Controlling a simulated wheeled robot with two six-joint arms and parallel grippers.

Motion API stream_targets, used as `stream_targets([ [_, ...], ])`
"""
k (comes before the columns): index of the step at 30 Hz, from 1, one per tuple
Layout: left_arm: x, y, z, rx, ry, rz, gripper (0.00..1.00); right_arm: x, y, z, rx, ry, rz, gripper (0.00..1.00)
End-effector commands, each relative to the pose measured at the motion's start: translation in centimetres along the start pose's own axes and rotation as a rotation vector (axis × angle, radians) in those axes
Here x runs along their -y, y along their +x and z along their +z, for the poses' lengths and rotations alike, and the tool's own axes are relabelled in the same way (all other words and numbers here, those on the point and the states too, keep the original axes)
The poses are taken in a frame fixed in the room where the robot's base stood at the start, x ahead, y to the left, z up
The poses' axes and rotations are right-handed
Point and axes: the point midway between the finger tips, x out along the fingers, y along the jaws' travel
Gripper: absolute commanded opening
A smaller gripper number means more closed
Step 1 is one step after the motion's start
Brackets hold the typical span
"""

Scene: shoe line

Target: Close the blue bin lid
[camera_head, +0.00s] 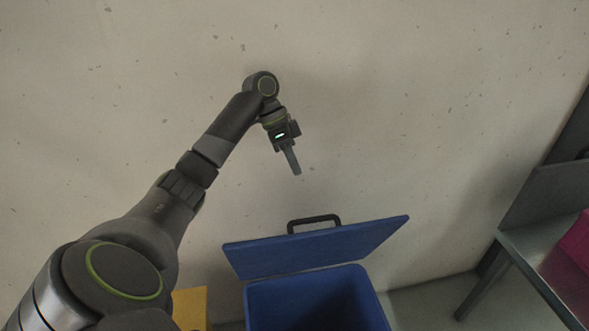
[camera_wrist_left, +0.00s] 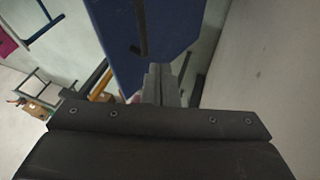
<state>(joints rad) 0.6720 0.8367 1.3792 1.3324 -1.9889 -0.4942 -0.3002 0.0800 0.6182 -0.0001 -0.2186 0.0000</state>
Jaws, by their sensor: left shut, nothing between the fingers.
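The blue bin (camera_head: 315,300) stands on the floor against the wall at the bottom of the head view. Its blue lid (camera_head: 318,248) is raised and leans back at a slant, with a black handle (camera_head: 314,222) on its upper edge. My left gripper (camera_head: 295,170) is shut and empty, pointing down above the lid and apart from it. In the left wrist view the shut fingers (camera_wrist_left: 162,82) show near the blue lid (camera_wrist_left: 120,30) and its dark handle (camera_wrist_left: 139,28). The right gripper is not in view.
A plain wall (camera_head: 420,110) rises behind the bin. A yellow object (camera_head: 190,308) stands left of the bin, partly hidden by my arm. A grey table (camera_head: 545,265) with a magenta item (camera_head: 575,248) is at the right. Free floor lies between bin and table.

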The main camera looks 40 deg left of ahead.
Motion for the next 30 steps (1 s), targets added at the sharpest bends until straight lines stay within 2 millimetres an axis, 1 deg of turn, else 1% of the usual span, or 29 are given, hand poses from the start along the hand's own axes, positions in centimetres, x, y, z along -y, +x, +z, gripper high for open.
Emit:
stream_targets([
  [1, -0.2, 1.1, 0.0, 0.002, -0.001, 0.006, 0.00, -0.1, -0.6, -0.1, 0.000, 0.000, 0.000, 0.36],
  [9, -0.2, 6.9, -0.1, 0.001, -0.002, 0.006, 0.00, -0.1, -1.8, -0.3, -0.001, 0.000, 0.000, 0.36],
  [12, -1.2, 8.0, 0.2, 0.003, 0.000, 0.004, 0.00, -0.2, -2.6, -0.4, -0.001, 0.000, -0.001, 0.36],
  [15, -1.9, 8.9, 0.5, 0.002, -0.001, 0.002, 0.00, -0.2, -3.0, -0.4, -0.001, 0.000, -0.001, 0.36],
  [19, -2.4, 9.7, 0.7, 0.002, -0.001, 0.002, 0.00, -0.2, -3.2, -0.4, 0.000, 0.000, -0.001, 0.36],
  [30, -2.5, 10.0, 0.8, 0.002, -0.002, 0.000, 0.00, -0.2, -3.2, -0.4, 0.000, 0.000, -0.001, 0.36],
])
